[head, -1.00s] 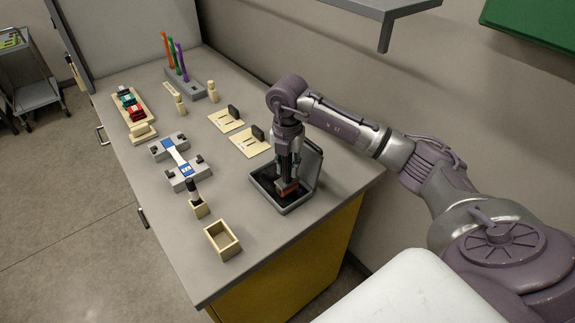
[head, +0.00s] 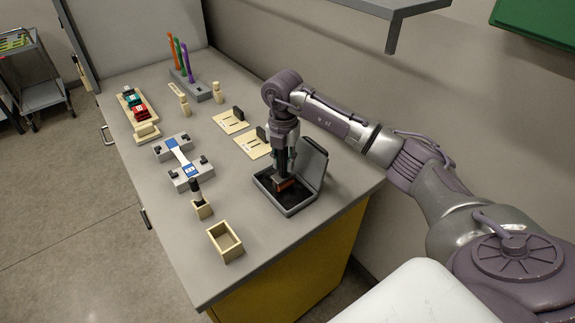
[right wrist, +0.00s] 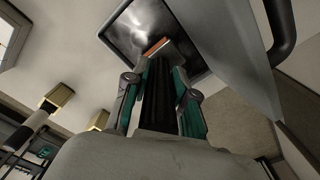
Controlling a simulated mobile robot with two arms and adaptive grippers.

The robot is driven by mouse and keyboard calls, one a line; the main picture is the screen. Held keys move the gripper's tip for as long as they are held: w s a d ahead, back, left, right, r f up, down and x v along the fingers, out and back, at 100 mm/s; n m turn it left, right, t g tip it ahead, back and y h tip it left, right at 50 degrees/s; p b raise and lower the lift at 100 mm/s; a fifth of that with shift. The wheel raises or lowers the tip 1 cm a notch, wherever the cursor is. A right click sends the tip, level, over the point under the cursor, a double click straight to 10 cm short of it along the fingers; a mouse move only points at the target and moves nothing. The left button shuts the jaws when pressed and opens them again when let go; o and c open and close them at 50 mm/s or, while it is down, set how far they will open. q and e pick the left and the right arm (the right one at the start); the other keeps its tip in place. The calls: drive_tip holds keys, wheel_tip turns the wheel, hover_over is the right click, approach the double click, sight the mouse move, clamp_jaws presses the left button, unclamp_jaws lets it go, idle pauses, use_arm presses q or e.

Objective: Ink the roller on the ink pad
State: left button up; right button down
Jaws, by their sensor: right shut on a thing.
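The ink pad (head: 289,210) is an open grey case with a black inside and its lid (head: 315,163) raised at the back right. In the right wrist view the dark, shiny pad (right wrist: 128,28) lies beyond my fingers. My right gripper (head: 284,170) points down over the pad and is shut on the roller (head: 287,184), which shows an orange-brown edge. The roller's edge (right wrist: 157,46) appears at the fingertips in the right wrist view. It is low over or on the black surface; I cannot tell whether it touches. My left gripper is not in view.
A small open wooden box (head: 225,242) and a wooden block with a dark-topped piece (head: 201,207) stand left of the pad. A grey two-ended fixture (head: 183,162) and cream cards (head: 231,121) lie farther back. A shelf (head: 395,10) overhangs at the upper right.

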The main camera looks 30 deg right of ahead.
drive_tip(key=shift+w+a+b, duration=0.15)
drive_tip(key=shift+w+b, duration=0.5)
drive_tip(key=shift+w, duration=1.05)
drive_tip(key=shift+s+p, duration=0.7)
drive_tip(key=shift+s, duration=0.35)
drive_tip(key=shift+s+d+p, duration=0.15)
drive_tip(key=shift+s+p, duration=0.35)
drive_tip(key=shift+s, duration=0.8)
drive_tip(key=shift+s+d+p, duration=0.15)
drive_tip(key=shift+s+p, duration=0.35)
drive_tip(key=shift+s, duration=0.75)
drive_tip(key=shift+w+f, duration=0.1)
drive_tip(key=shift+w, duration=0.1)
drive_tip(key=shift+w+a+b, duration=0.15)
drive_tip(key=shift+w+b, duration=0.6)
drive_tip(key=shift+w, duration=0.95)
drive_tip(key=shift+w+a+b, duration=0.15)
drive_tip(key=shift+w+b, duration=0.55)
drive_tip(key=shift+w, duration=1)
